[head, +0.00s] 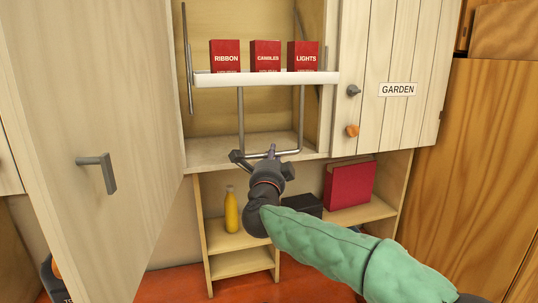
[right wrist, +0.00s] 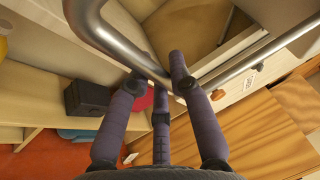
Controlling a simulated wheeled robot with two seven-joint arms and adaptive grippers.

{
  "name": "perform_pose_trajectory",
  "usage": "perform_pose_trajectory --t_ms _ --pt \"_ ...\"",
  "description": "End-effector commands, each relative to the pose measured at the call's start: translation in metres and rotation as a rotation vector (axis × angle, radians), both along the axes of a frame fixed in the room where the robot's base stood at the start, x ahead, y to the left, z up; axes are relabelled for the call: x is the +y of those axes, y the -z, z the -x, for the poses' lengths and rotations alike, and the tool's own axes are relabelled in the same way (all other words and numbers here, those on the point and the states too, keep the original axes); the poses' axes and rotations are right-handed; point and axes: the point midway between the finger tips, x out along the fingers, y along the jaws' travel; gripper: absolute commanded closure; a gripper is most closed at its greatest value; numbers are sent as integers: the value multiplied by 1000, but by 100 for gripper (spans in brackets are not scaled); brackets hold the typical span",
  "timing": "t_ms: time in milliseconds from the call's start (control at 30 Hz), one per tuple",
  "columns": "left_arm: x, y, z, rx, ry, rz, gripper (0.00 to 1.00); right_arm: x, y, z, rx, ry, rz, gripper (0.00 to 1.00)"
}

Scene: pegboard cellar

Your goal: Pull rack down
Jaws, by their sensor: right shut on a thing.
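The pull-down rack is a white shelf (head: 262,79) in the open upper cabinet, with a bent metal handle bar (head: 241,115) hanging below it. Three red boxes labelled RIBBON (head: 226,58), CANDLES (head: 266,58) and LIGHTS (head: 303,58) stand on it. My right gripper (head: 268,156) is at the bottom of the handle, at the front edge of the cabinet floor. In the right wrist view its purple-grey fingers (right wrist: 157,76) close around the metal bar (right wrist: 125,45). The exact contact is partly hidden.
An open cabinet door (head: 90,120) fills the left. A GARDEN-labelled door (head: 395,60) is at right. A wooden cupboard (head: 470,170) stands far right.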

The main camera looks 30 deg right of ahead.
Motion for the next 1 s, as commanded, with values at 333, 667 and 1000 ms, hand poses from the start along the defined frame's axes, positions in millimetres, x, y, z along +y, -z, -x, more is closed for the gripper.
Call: perform_pose_trajectory --t_ms 333,667,1000 --pt "0 71 0 0 0 0 60 12 73 45 5 -3 0 100" --pt "0 122 0 0 0 0 60 22 129 86 5 -1 2 100" --pt "0 150 0 0 0 0 60 28 164 113 5 -1 0 100"
